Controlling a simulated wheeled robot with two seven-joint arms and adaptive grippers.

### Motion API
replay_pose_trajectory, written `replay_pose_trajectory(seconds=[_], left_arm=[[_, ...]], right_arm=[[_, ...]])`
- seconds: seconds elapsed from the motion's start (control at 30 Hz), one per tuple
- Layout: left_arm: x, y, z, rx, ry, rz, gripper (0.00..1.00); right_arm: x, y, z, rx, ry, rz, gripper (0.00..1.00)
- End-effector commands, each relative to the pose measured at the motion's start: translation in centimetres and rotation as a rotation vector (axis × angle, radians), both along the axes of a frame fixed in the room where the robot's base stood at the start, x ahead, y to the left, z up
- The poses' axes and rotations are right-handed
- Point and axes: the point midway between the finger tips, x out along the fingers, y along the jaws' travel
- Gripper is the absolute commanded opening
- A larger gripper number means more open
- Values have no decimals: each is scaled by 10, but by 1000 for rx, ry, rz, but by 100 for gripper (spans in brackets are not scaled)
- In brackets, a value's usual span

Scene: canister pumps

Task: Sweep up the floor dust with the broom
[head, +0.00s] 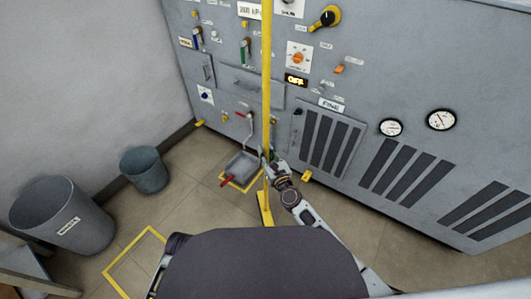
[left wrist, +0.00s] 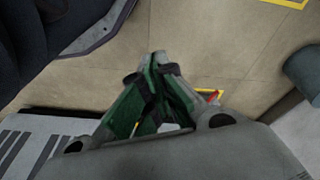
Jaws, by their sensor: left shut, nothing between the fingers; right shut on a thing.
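The broom (head: 266,75) has a long yellow pole standing nearly upright, with a yellow foot (head: 265,208) at the floor. My right gripper (head: 268,157) is shut around the pole, low down. A grey dustpan (head: 242,163) with a red handle sits left of the pole, by a yellow floor outline, in front of the machine. My left gripper (left wrist: 160,62) shows in the left wrist view, its green-lined fingers shut and empty at the tips. It is not clearly visible in the head view. I cannot make out any dust on the floor.
A large labelled grey bin (head: 62,218) and a smaller bin (head: 144,170) stand at the left. A yellow outlined square (head: 121,262) is on the tiled floor. The grey machine panel (head: 225,60) with switches, gauges and vents fills the back. Floor between bins and dustpan is clear.

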Motion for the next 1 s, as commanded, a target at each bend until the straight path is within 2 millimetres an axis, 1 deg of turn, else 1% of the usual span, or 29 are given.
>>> replay_pose_trajectory(seconds=[0.03, 0.1, 0.67, 0.87, 1.0], left_arm=[[0, 0, 0, 1, -1, -1, 0], [0, 0, 0, 2, -2, 0, 0], [1, 0, 1, 1, -5, -1, 0], [2, -2, 7, -7, -19, -2, 0], [5, -4, 19, -18, -45, -5, 0]], right_arm=[[1, -1, 4, 3, -5, -6, 0], [2, -2, 4, 2, -6, -11, 0], [2, -3, 4, 2, -6, -17, 0], [2, -6, -5, 1, -5, -17, 0], [1, -9, -16, 0, -5, -16, 0]])
